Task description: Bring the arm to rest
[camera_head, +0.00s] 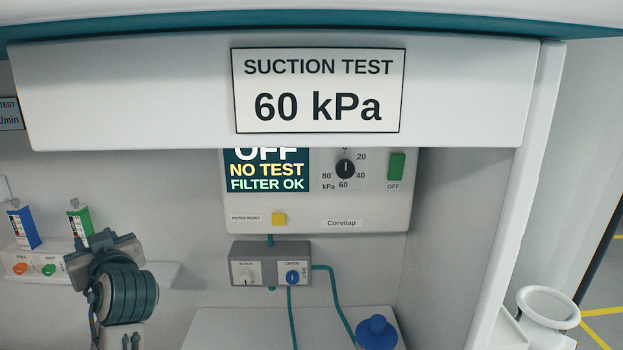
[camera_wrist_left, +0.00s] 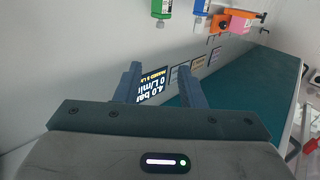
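My left arm's dark wrist and gripper (camera_head: 112,250) come up at the lower left of the head view, in front of the pale back wall and a small white shelf. In the left wrist view the two fingers of this gripper (camera_wrist_left: 160,72) stand apart with nothing between them. Beyond them a dark display (camera_wrist_left: 155,86) with yellow and white text shows on the wall. The head view does not show the fingertips clearly. My right gripper is in neither view.
A suction unit (camera_head: 402,215) hangs under the "60 kPa" panel (camera_head: 190,90). A grey valve box (camera_head: 263,277) with teal hoses is below. A blue knob (camera_head: 376,332) tops a pale box.

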